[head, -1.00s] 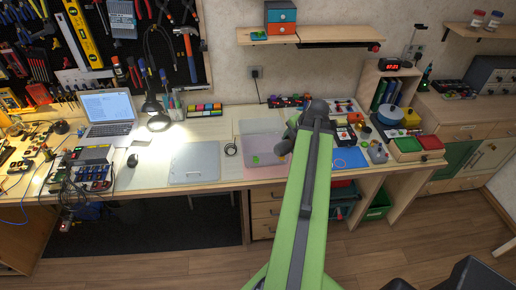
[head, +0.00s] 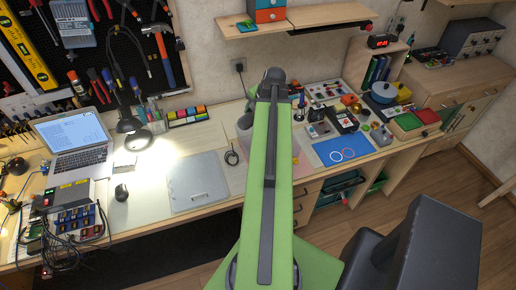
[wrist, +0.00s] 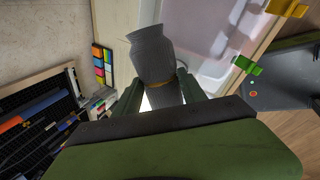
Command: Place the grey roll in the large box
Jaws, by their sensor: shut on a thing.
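My gripper (wrist: 158,88) is shut on the grey roll (wrist: 152,52), which sticks out beyond the fingers in the wrist view. An orange-brown band shows on the roll close to the fingers. In the head view my arm hides most of the gripper. I cannot tell for certain which container is the large box. A teal crate (head: 338,190) stands under the bench at right, partly hidden.
The workbench holds a laptop (head: 75,145), a lit lamp (head: 135,135), a grey flat case (head: 196,182) and a blue mat (head: 343,151). Green (head: 408,122) and red (head: 427,115) trays sit at the right. A shelf (head: 290,20) hangs above. Floor is free at the lower right.

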